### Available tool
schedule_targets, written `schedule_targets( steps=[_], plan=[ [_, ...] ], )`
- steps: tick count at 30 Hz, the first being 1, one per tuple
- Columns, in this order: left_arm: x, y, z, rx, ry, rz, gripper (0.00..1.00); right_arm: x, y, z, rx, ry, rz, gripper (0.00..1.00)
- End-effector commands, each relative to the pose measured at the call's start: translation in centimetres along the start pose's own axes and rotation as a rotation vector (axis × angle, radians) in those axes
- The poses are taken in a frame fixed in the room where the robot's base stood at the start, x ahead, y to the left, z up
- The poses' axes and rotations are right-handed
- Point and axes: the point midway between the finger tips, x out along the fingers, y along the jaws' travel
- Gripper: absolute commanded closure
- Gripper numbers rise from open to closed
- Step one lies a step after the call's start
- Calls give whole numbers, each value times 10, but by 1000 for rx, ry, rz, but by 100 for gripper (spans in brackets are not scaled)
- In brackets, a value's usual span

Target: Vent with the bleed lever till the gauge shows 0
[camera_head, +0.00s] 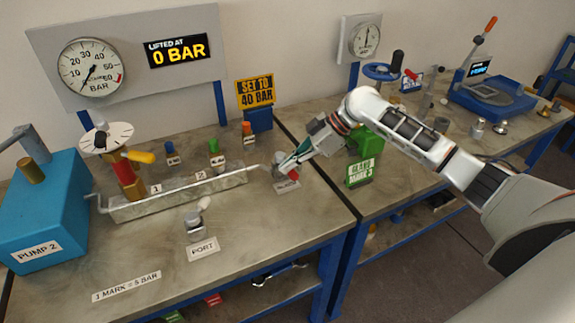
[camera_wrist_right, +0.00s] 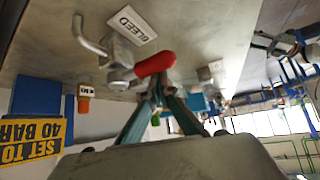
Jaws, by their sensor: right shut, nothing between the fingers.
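The bleed lever has a red grip (camera_head: 293,175), low beside my right gripper (camera_head: 287,164) at the right end of the left bench. In the right wrist view the red grip (camera_wrist_right: 155,64) lies across the tips of my right gripper (camera_wrist_right: 160,80). The fingers are shut and empty, at or against the grip; I cannot tell whether they touch. The bleed valve's metal body (camera_wrist_right: 118,52) stands beside a "BLEED" label (camera_wrist_right: 128,25). The round gauge (camera_head: 93,73) reads in bar; its needle is too small to read surely. My left gripper is out of view.
A display (camera_head: 179,51) says "LIFTED AT 0 BAR". A "SET TO 40 BAR" sign (camera_head: 256,93) stands behind the metal manifold (camera_head: 180,195). Blue pump 2 (camera_head: 45,215) is at left. A port fitting (camera_head: 194,224) stands in front. A green "MARK 3" sign (camera_head: 361,173) is right of the gripper.

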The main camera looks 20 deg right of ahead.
Motion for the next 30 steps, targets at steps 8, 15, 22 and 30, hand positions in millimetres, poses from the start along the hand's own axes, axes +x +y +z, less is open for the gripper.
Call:
schedule_targets(
  steps=[8, 15, 22, 30],
  plan=[
    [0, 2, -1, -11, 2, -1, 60, 8, -4, -11, 2, -10, 4, 100],
    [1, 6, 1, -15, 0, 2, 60, -10, -2, -33, 8, -5, 16, 100],
    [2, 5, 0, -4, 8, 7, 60, -53, 8, -35, 8, -4, 11, 100],
    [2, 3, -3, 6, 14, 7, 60, -78, 14, -37, 8, -2, 9, 100]
  ],
)
